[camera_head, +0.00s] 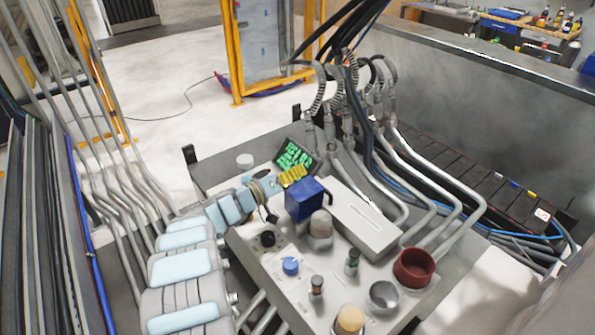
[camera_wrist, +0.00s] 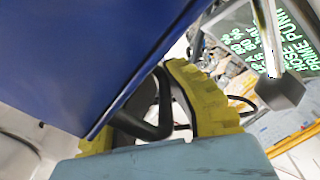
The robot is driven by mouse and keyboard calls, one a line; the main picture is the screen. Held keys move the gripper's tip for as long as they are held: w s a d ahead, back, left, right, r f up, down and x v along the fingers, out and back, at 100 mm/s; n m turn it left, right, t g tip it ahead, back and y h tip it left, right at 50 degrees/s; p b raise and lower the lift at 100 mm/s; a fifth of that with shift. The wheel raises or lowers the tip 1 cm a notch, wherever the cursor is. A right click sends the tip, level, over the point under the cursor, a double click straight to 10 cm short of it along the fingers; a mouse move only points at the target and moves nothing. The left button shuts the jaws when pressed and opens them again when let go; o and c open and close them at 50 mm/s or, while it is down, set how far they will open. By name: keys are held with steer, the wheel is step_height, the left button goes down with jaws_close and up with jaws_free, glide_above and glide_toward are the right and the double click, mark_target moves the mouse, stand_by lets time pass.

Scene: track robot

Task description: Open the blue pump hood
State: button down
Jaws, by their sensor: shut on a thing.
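The blue pump hood (camera_head: 304,202) is a small blue box-shaped cover on top of the grey panel, near its middle in the head view. In the wrist view the hood (camera_wrist: 85,55) fills the upper left as a large blue face with a straight lower edge. My gripper (camera_head: 292,176) has yellow finger pads and is at the hood's far left edge. In the wrist view my gripper (camera_wrist: 150,120) shows a yellow pad on either side of a dark gap, shut on the hood. The exact contact is hidden. I cannot tell how far the hood is tilted.
A black sign with green writing (camera_head: 295,156) stands just behind my gripper. A blue knob (camera_head: 290,265) and a red cup (camera_head: 413,267) stand nearer. Pipes crowd the back right.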

steer(key=c, duration=1.2)
jaws_free()
steer(key=shift+s+d+f, duration=0.2)
steer(key=shift+o, duration=0.2)
steer(key=shift+a, duration=0.1)
steer(key=shift+s+a+r, duration=0.15)
steer(key=shift+a, duration=0.15)
steer(key=v, duration=1.1)
steer(key=shift+a, duration=0.1)
